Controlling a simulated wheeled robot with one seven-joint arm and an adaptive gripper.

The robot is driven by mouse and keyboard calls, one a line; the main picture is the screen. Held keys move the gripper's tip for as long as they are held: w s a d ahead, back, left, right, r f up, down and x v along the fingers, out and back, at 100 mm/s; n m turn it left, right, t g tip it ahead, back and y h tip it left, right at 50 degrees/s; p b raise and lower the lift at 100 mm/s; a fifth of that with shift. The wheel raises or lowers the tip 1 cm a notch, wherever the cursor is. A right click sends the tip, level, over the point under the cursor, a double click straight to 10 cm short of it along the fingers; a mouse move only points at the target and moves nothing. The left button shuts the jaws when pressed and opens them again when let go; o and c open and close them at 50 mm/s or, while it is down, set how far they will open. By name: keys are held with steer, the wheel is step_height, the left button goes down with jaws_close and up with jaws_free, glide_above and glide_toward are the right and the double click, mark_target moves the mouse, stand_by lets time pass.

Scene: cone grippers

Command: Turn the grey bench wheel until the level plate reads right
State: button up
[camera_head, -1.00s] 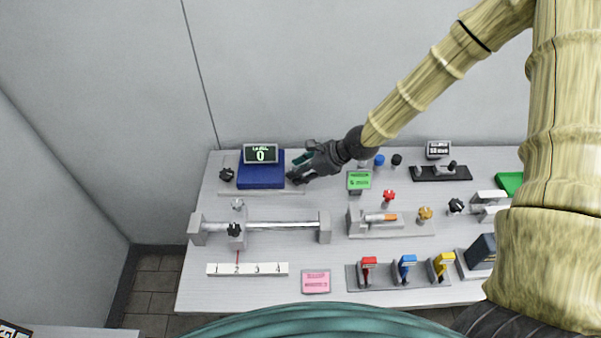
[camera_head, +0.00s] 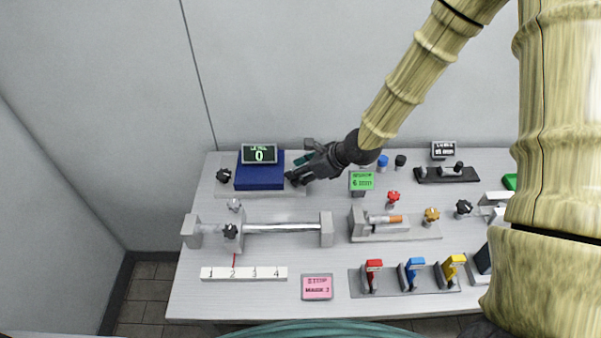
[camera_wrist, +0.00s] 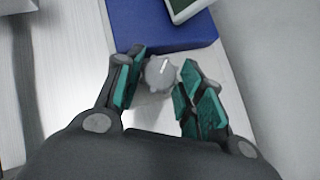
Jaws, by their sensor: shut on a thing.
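The grey bench wheel (camera_wrist: 161,75) is a small lobed knob with a white mark on top. In the wrist view it sits between my gripper's teal-padded fingers (camera_wrist: 158,82), which are closed on its two sides. In the head view my gripper (camera_head: 297,173) is at the right side of the blue block (camera_head: 259,178) and hides the wheel. The level plate (camera_head: 260,154) stands on the blue block and reads 0; it shows only in part in the wrist view (camera_wrist: 185,8).
A black knob (camera_head: 223,175) is left of the blue block. A green card (camera_head: 362,181) and blue knob (camera_head: 383,161) are to my gripper's right. In front are a rail (camera_head: 283,228), a numbered scale (camera_head: 244,273) and a pink card (camera_head: 317,288).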

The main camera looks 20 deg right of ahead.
steer(key=shift+w, duration=0.1)
stand_by(0.3)
steer(key=o, duration=1)
steer(key=shift+v, duration=6.05)
steer(key=shift+r, duration=0.1)
